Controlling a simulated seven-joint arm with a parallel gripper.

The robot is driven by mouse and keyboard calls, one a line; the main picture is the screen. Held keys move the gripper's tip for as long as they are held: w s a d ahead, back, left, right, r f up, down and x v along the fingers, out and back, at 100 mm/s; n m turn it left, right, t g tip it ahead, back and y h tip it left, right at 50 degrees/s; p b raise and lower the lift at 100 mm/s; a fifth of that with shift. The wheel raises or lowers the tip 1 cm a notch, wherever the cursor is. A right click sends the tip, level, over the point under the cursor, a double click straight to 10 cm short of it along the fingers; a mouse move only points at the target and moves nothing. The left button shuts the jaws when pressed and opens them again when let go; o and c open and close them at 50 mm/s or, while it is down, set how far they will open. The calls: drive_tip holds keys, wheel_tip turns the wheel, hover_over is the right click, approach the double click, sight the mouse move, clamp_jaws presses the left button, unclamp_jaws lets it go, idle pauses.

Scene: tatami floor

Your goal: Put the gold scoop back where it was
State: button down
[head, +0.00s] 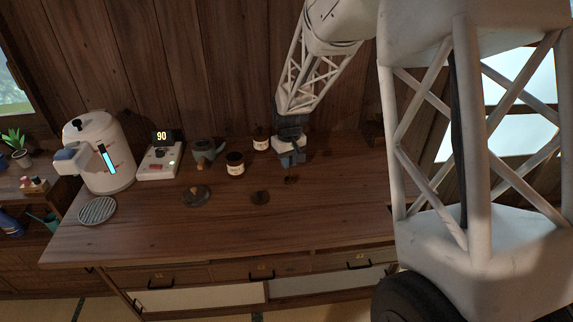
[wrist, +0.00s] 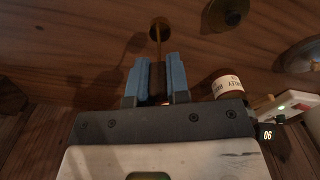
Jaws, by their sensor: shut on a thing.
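My gripper (head: 290,160) is at the back right of the wooden counter. Its blue fingers (wrist: 157,80) are shut on the thin handle of the gold scoop (wrist: 159,32). The scoop's small round bowl points away from the fingers, low over or on the wood; I cannot tell if it touches. In the head view the scoop (head: 291,179) shows only as a dark bowl under the fingertips. The fingers hide the upper handle. A labelled jar (head: 262,142) stands just left of my gripper and shows beside the fingers in the wrist view (wrist: 228,84).
A dark lid (head: 196,195), a small dark disc (head: 260,197) and a round grille (head: 97,211) lie in front. The front right counter is clear.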

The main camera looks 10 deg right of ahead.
drive_tip(key=w, duration=0.3)
drive_tip(key=shift+a+f, duration=0.15)
drive_tip(key=shift+f, duration=0.1)
drive_tip(key=shift+f, duration=1.65)
drive_tip(key=shift+f, duration=0.15)
drive_tip(key=c, duration=1.1)
unclamp_jaws()
